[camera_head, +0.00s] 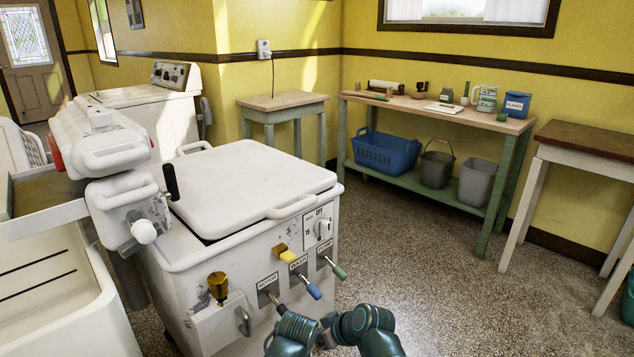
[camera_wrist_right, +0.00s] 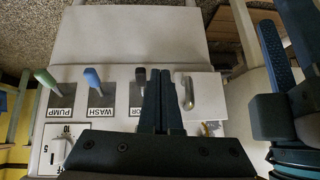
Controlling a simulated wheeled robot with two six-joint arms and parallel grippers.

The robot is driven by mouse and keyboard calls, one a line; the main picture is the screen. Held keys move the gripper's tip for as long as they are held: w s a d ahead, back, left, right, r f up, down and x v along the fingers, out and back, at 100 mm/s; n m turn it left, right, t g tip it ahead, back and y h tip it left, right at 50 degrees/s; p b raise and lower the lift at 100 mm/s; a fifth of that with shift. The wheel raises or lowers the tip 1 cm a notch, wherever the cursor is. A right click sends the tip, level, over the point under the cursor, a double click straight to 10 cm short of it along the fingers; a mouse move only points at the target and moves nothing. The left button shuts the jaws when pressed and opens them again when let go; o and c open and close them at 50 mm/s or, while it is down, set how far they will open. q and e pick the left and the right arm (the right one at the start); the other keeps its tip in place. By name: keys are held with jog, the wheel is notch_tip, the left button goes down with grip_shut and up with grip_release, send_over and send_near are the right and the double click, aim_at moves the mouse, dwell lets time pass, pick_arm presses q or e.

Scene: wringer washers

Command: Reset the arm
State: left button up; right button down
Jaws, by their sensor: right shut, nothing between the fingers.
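The white wringer washer (camera_head: 245,190) fills the middle of the head view with its lid (camera_head: 250,180) on. Its front has the black MOTOR lever (camera_head: 273,298), blue WASH lever (camera_head: 305,284), green PUMP lever (camera_head: 333,266) and a dial (camera_head: 323,228). My right arm (camera_head: 340,330) reaches in at the bottom in front of the washer. My right gripper (camera_wrist_right: 158,88) is shut and empty in the right wrist view, close beside the MOTOR lever (camera_wrist_right: 140,78); I cannot tell whether they touch.
The wringer head (camera_head: 100,150) stands left of the lid, above a pale tub (camera_head: 60,300). A workbench (camera_head: 440,110) at the back holds jars, with a blue basket (camera_head: 386,152) and buckets below. A side table (camera_head: 590,140) stands right. The speckled floor between is clear.

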jog(key=s+d+f+m+g+h, duration=0.45)
jog(key=s+d+h, duration=0.2)
jog(key=s, duration=0.55)
pick_arm(q)
notch_tip(320, 180, up, 33)
jog(key=p, duration=3.3)
jog(key=shift+d+r, duration=0.15)
pick_arm(e)
notch_tip(320, 180, up, 32)
jog(key=shift+r+g+h, duration=0.25)
jog(key=shift+g+h, duration=0.2)
pick_arm(q)
jog(key=shift+s, duration=0.1)
pick_arm(e)
jog(key=shift+a, duration=0.1)
